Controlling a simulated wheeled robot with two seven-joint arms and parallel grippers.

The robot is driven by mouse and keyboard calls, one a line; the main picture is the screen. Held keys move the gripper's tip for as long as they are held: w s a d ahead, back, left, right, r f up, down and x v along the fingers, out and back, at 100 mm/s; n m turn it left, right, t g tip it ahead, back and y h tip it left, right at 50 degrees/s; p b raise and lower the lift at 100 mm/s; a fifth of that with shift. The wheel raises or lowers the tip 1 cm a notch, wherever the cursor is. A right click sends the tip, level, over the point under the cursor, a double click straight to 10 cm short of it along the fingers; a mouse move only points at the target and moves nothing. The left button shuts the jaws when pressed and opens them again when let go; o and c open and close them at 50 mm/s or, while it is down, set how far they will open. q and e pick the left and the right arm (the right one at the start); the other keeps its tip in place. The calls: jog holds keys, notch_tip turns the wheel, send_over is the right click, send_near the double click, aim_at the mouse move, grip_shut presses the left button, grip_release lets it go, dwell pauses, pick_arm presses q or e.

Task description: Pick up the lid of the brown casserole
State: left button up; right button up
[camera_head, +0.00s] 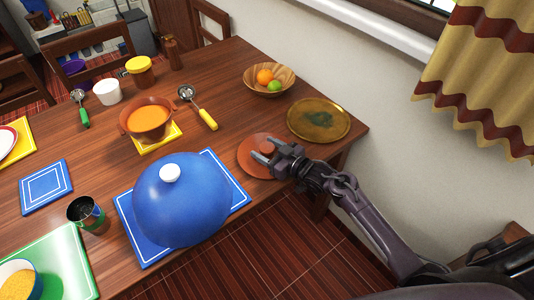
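The brown casserole (138,127) stands open on a yellow mat, with orange soup in it. Its brown round lid (248,166) lies on the table near the right edge, with a knob (266,148) on top. My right gripper (265,151) reaches in from the right over the lid. Its two fingers are apart, one on each side of the knob in this view. I cannot tell whether they touch it. The gripper hides the right part of the lid. My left gripper is not in view.
A large blue dome-lidded pot (182,205) stands on a blue mat left of the lid. A brass plate (318,119) and a wooden fruit bowl (284,78) are behind the lid. A ladle (197,108) lies by the casserole. A wall and curtain (485,80) bound the right.

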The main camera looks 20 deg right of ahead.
jog(key=c, duration=1)
jog(key=shift+r, duration=0.15)
